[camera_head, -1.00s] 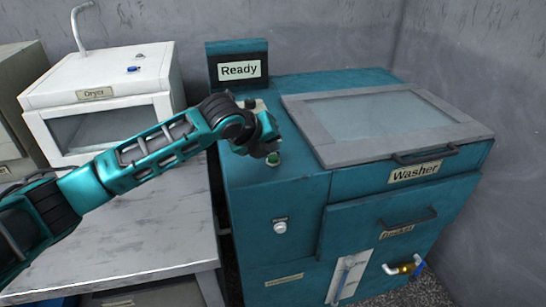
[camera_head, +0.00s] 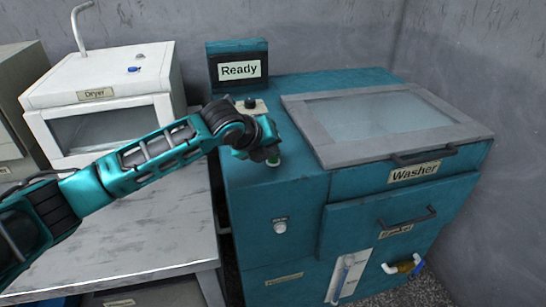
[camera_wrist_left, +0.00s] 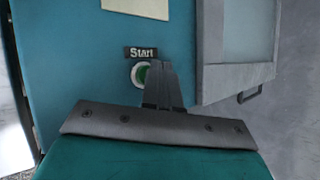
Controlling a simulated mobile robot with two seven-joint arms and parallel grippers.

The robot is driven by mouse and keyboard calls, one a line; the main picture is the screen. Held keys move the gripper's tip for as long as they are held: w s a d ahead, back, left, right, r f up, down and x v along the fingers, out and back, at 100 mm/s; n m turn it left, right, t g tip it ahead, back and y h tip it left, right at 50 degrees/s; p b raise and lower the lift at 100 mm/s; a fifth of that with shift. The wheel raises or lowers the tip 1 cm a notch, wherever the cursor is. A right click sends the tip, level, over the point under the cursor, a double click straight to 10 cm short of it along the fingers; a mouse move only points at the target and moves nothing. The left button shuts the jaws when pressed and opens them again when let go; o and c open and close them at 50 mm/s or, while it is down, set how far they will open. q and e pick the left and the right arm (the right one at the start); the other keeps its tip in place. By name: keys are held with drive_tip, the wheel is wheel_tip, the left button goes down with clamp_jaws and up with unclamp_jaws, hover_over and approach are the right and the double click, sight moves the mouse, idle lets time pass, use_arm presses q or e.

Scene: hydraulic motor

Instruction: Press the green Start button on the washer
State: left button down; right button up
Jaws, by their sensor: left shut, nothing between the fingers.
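The teal washer (camera_head: 285,185) stands at centre right, with a "Ready" display (camera_head: 239,69) at its back left. The green Start button (camera_head: 274,161) is on its top panel and is mostly hidden by my left gripper (camera_head: 268,155) in the head view. In the left wrist view the Start button (camera_wrist_left: 140,74) shows as green in a pale ring under a "Start" label (camera_wrist_left: 141,52). My left gripper's closed fingertips (camera_wrist_left: 157,66) overlap the right part of the button there. I cannot tell whether they touch it. My right gripper is not in view.
A glass-topped lid (camera_head: 385,120) lies closed on the washer, right of the button. A dark knob (camera_head: 250,103) on a pale plate stands behind my gripper. A white dryer (camera_head: 105,100) sits on the grey table (camera_head: 150,235) at left.

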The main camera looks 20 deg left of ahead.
sight(270, 160)
use_arm(q)
drive_tip(key=shift+f, duration=0.45)
idle(0.5)
drive_tip(key=shift+r+p, duration=0.9)
drive_tip(key=shift+p, duration=0.45)
drive_tip(key=shift+r, duration=2.45)
